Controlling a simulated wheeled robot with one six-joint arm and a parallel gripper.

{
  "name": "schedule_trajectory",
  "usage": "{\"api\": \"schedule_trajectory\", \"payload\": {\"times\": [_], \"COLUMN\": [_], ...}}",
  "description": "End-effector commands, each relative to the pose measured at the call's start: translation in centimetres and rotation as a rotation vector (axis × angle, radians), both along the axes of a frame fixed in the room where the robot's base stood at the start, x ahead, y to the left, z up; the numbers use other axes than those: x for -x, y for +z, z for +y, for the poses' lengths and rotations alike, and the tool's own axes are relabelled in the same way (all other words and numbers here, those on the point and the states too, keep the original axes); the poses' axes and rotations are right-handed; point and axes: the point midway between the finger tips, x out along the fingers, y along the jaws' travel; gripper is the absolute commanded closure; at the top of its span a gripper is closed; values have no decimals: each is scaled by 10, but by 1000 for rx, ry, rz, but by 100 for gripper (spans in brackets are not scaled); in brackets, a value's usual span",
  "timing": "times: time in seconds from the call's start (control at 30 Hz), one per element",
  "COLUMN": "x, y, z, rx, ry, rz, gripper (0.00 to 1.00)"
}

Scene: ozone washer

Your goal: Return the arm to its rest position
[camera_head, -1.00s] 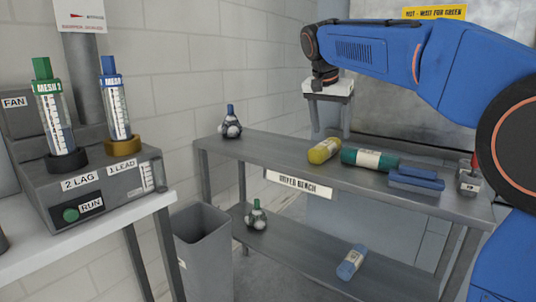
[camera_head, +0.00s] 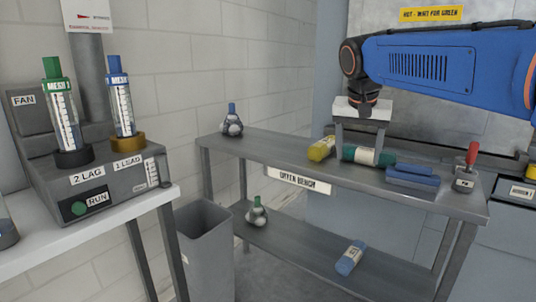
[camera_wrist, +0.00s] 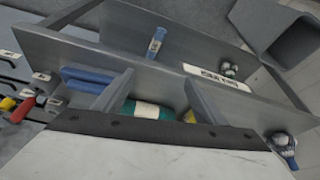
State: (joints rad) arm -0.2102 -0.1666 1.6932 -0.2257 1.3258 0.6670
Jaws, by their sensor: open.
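My blue arm (camera_head: 430,65) reaches in from the right in the head view.
A yellow cylinder (camera_head: 321,149), blue blocks (camera_head: 412,176), a red-handled item (camera_head: 466,172) and a blue-topped flask (camera_head: 231,122) are on the bench top. A green-topped flask (camera_head: 256,213) and blue cylinder (camera_head: 350,257) lie below. A grey bin (camera_head: 205,245) and washer unit (camera_head: 110,185) stand left.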

Motion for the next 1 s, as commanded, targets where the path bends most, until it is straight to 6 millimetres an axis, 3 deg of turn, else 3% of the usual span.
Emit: {"api": "schedule_trajectory", "payload": {"times": [0.1, 0.37, 0.7, 0.83, 1.0], "x": [41, 122, 224, 256, 280], "y": [-20, -75, -168, -203, -233], "z": [-15, -36, -50, -52, -52], "rx": [-4, -7, -2, 2, 6], "ry": [57, 186, 340, 386, 426], "rz": [2, -3, -24, -34, -44], "gripper": [35, 35, 35, 35, 35]}}
